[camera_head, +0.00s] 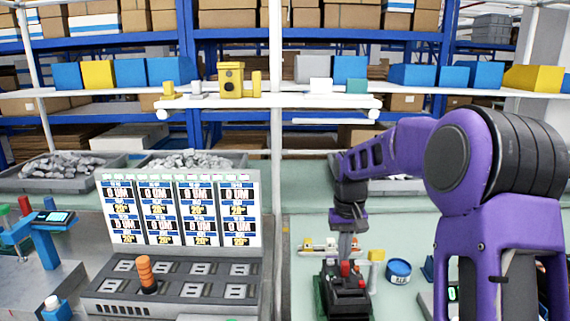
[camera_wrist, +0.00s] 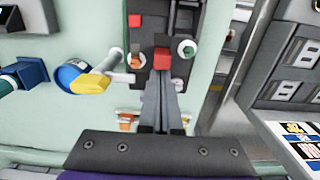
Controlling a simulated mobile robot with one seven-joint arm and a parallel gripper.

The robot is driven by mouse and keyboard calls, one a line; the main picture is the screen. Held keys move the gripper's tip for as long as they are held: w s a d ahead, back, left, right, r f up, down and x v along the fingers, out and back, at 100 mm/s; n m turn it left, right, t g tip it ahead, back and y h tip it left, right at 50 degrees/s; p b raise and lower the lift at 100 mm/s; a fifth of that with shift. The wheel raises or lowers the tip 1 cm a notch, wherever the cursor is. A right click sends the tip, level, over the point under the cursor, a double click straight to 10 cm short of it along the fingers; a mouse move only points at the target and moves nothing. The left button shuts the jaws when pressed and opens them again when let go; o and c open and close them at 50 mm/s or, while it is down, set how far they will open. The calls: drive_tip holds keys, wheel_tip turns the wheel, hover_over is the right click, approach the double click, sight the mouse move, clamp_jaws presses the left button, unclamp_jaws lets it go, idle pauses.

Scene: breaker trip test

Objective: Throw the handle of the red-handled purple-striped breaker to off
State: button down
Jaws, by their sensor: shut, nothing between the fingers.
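A dark breaker block (camera_head: 347,285) stands on a green base on the bench. It carries red parts on top, and it shows in the wrist view (camera_wrist: 150,85) too. A red block-shaped handle (camera_wrist: 162,58) stands up right at the tips of my gripper. A second red piece (camera_wrist: 135,20) sits farther along the unit. I cannot make out a purple stripe. My gripper (camera_wrist: 163,78) is shut and empty, its fingers pointing at the red handle; whether they touch it I cannot tell. In the head view, my gripper (camera_head: 346,252) is just above the breaker block.
A blue round tin (camera_head: 398,271) and a yellow piece (camera_head: 376,254) stand to the right. A console with display panel (camera_head: 182,212) and orange-handled lever (camera_head: 146,272) stands left, beyond a pale post. Small orange and white parts (camera_wrist: 128,122) lie nearby.

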drive_tip(key=shift+s+f+b, duration=0.15)
drive_tip(key=shift+s+b, duration=0.15)
drive_tip(key=shift+s, duration=0.8)
drive_tip(key=shift+w, duration=0.15)
drive_tip(key=shift+w+p, duration=0.5)
drive_tip(key=shift+w, duration=0.05)
wheel_tip(320, 180, up, 7)
drive_tip(key=p, duration=0.5)
